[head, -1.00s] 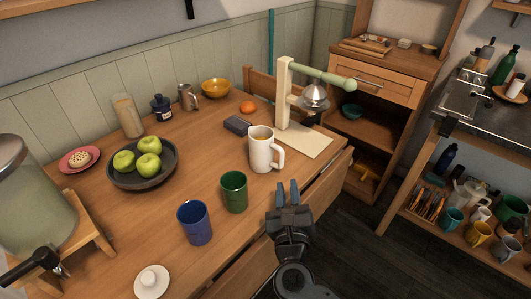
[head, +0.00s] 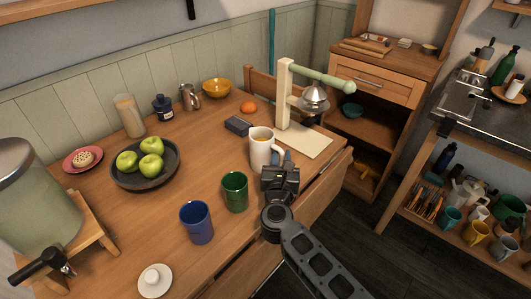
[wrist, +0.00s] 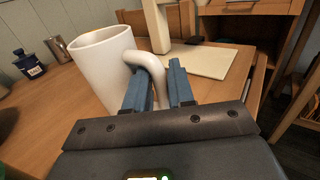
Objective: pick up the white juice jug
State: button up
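Whether either finger touches the handle is not clear. In the head view my gripper (head: 283,160) is at the jug's right side, near the table edge, and its fingertips are partly hidden.
A green cup (head: 235,192) and a blue cup (head: 197,223) stand in front of the jug. A lamp-like stand (head: 284,95) on a pale base (head: 306,143) is behind and to the right. A dark box (head: 237,125) lies behind the jug. A bowl of green apples (head: 145,180) is further left.

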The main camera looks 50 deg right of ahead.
jog(key=shift+c, duration=0.3)
grip_shut()
jog(key=shift+r, duration=0.25)
dwell(0.4)
notch_tip(320, 180, up, 17)
jog(key=p, duration=0.3)
jog(key=shift+r+p, duration=0.2)
jog(key=shift+p, duration=0.15)
dwell(0.7)
jog(key=shift+r, duration=0.1)
dwell(0.5)
